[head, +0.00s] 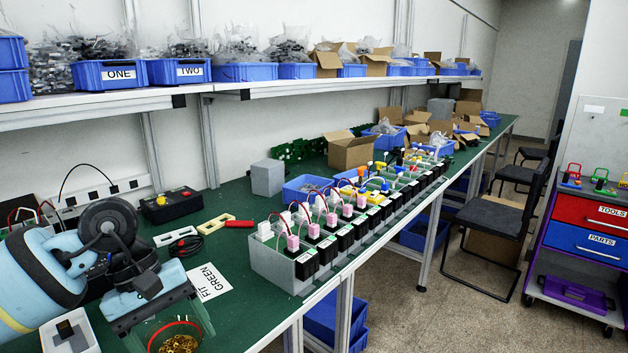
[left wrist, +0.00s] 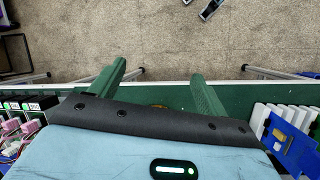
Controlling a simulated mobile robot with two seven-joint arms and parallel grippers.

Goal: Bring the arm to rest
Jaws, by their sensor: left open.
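My left arm (head: 45,275) comes in from the left over the near end of the green bench, with light blue links and dark joints. My left gripper (head: 165,325) is low at the bottom of the head view, beside a round dish of brass pieces (head: 180,344), partly cut off by the frame edge. In the left wrist view my left gripper (left wrist: 158,75) shows two green fingers wide apart, with nothing between them. They point toward the bench edge and the floor beyond. My right gripper is in neither view.
A row of grey holders with black units (head: 303,265) lines the bench's front edge. A paper marked FIT GREEN (head: 208,281), a red-handled tool (head: 237,223) and a white tray (head: 70,332) lie near the arm. A black box (head: 172,205) stands behind. Chairs (head: 497,220) stand on the floor.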

